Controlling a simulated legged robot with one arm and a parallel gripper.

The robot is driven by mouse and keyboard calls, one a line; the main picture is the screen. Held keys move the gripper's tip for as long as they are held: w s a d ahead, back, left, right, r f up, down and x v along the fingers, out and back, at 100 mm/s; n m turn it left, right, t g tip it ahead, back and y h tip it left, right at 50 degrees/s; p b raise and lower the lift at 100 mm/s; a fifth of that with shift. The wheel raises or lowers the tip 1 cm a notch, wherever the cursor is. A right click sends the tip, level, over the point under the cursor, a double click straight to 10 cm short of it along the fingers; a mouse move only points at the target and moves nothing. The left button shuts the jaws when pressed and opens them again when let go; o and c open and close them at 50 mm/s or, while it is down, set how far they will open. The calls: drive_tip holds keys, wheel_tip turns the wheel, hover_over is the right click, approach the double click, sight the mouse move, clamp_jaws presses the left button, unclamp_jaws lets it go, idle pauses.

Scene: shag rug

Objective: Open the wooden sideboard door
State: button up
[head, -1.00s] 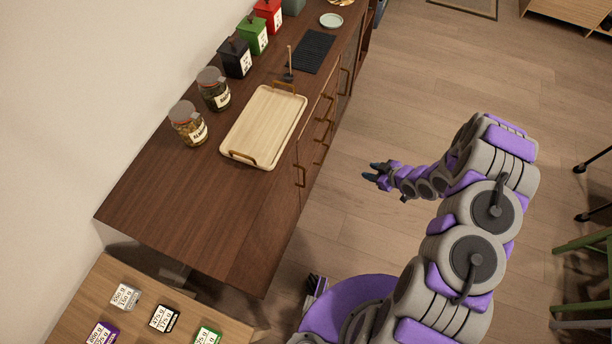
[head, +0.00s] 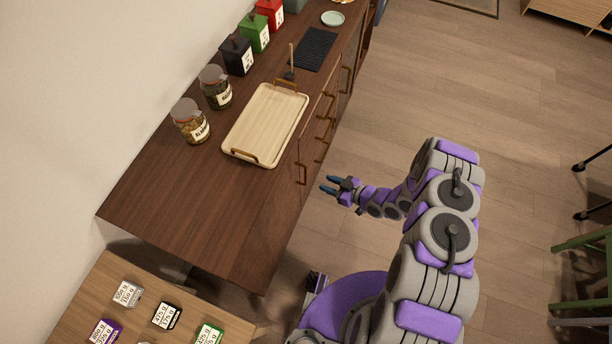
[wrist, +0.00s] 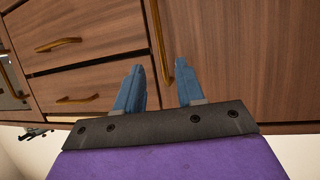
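The wooden sideboard (head: 200,190) stands along the wall in dark brown wood. In the wrist view its door (wrist: 245,60) is a plain panel right of the drawers and looks shut. A long brass bar handle (wrist: 158,40) runs upright near the door's left edge. A brass handle (head: 302,174) also shows on the sideboard's front in the head view, just left of my gripper. My gripper (head: 325,184) is open, fingers pointing at the front. In the wrist view the handle's lower end shows between the two blue fingers (wrist: 160,82); I cannot tell whether they touch it.
Drawers with brass handles (wrist: 58,44) lie left of the door in the wrist view. A tray (head: 265,122), jars (head: 215,88) and canisters (head: 237,55) stand on the sideboard. A small table (head: 75,300) is at the lower left. The floor (head: 440,90) beside the front is clear.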

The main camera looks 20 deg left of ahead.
sight(306, 176)
drive_tip(key=b+x, duration=0.1)
drive_tip(key=x, duration=1)
drive_tip(key=shift+a+f+b, duration=0.1)
drive_tip(key=shift+a+b, duration=0.1)
drive_tip(key=shift+b, duration=0.2)
drive_tip(key=shift+c, duration=0.3)
clamp_jaws()
